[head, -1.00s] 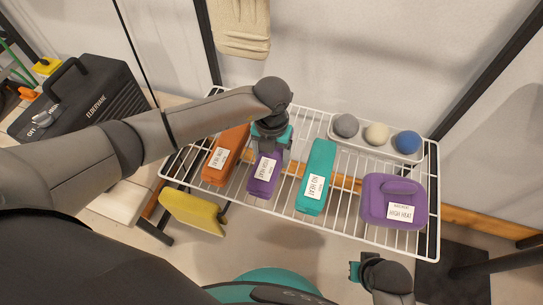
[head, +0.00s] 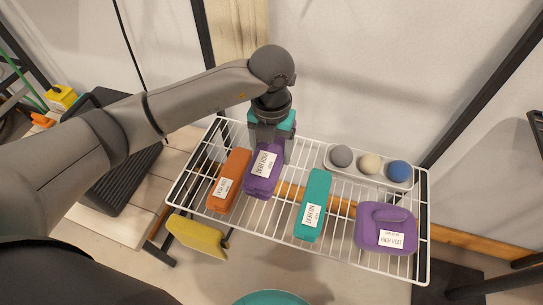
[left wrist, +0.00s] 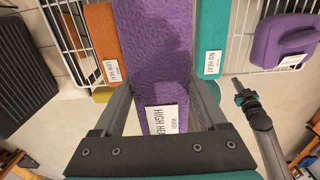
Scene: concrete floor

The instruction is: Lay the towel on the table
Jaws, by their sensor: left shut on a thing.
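My left gripper (head: 271,130) is shut on a folded purple towel (head: 262,172) with a white label. In the left wrist view the purple towel (left wrist: 160,50) runs between the fingers, and its label reads HIGH HEAT. The towel appears slightly above the wire rack (head: 340,257), between an orange folded towel (head: 228,180) and a teal one (head: 313,200). My right gripper (left wrist: 245,96) shows at the right of the left wrist view, empty-looking and apart from the towels; its jaws are unclear. A pale tabletop (head: 122,226) shows at left, partly hidden by my left arm.
A purple lidded block (head: 386,232) labelled HIGH HEAT and a white tray (head: 373,178) with three balls sit on the rack's right side. A black case (head: 128,182) stands on the tabletop. A yellow cloth (head: 197,236) hangs by the rack's front left.

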